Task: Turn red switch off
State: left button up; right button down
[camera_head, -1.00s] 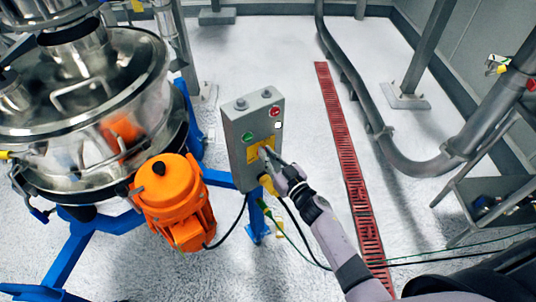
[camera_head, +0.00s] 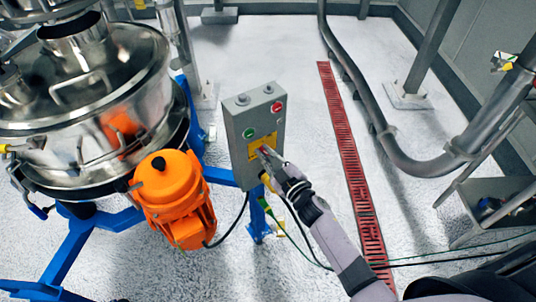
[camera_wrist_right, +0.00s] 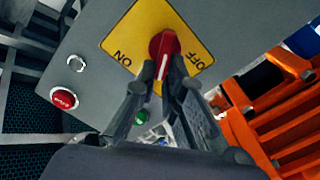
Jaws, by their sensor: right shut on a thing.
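The red switch (camera_wrist_right: 164,46) is a rotary knob with a white line on a yellow plate (camera_wrist_right: 127,34). The plate reads ON on the left and OFF on the right in the right wrist view, with the lettering upside down there. The white line points down in that view, between my fingers. My right gripper (camera_wrist_right: 164,72) is shut on the knob, one finger on each side. In the head view the right gripper (camera_head: 267,154) reaches the front of the grey control box (camera_head: 237,125) and largely hides the knob. My left gripper is not in view.
A red button (camera_head: 277,106) and a green button (camera_head: 248,133) sit above the plate in the head view. An orange motor (camera_head: 173,195) and a steel sifter (camera_head: 80,95) stand left of the box. Cables hang below it. Floor is open to its right, beside a red grate (camera_head: 347,150).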

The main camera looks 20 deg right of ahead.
jog(key=n+b, duration=0.1)
jog(key=n, duration=0.2)
jog(key=f+n+b, duration=0.1)
jog(key=n+b, duration=0.1)
jog(key=n, duration=0.2)
jog(key=a+f+n+b, duration=0.1)
jog(key=n+b, duration=0.1)
jog(key=n, duration=0.2)
jog(key=shift+s, duration=0.15)
jog(key=shift+n, duration=0.3)
jog(key=c, duration=1.7)
grip_release()
jog(key=v, duration=1.2)
jog(key=shift+r, duration=0.1)
